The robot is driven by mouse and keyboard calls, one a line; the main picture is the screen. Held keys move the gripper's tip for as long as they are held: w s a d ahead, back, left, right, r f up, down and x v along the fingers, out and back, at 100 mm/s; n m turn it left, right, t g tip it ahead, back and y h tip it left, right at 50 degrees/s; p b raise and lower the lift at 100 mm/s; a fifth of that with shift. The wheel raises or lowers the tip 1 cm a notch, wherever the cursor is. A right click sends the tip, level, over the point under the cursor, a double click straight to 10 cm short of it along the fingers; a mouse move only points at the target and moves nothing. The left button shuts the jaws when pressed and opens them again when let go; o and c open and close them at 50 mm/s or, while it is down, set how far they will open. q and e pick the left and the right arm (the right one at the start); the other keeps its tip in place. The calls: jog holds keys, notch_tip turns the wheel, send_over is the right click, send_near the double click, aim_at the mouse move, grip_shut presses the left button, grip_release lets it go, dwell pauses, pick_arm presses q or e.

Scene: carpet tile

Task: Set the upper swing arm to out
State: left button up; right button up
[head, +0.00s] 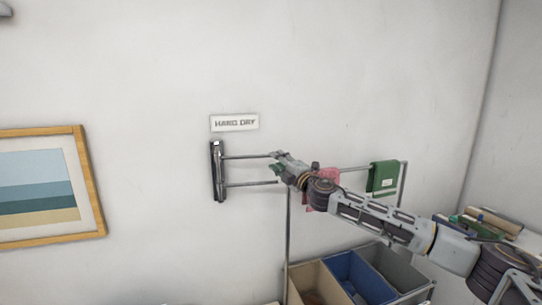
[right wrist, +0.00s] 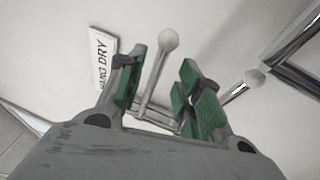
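The upper swing arm (head: 246,157) is a thin metal rod reaching right from a dark wall bracket (head: 217,171). The lower swing arm (head: 250,184) runs below it, about parallel. My right gripper (head: 277,164) is at the right end of the upper arm. In the right wrist view its green-padded fingers (right wrist: 163,78) are open, with the ball-tipped upper arm (right wrist: 157,72) between them and visible gaps at the sides. The lower arm's ball tip (right wrist: 254,77) is outside the right finger. The upper arm's far end is hidden by my gripper in the head view. My left gripper is out of view.
A "HANG DRY" sign (head: 234,123) is above the bracket. A metal rack (head: 289,228) with a green cloth (head: 383,178) and a pink cloth, partly hidden by my arm, stands to the right over sorting bins (head: 352,274). A framed picture (head: 88,182) hangs at left.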

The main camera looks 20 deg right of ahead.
aim_at(252, 156)
jog(key=shift+p+x, duration=0.45)
jog(key=shift+x, duration=2.05)
grip_shut()
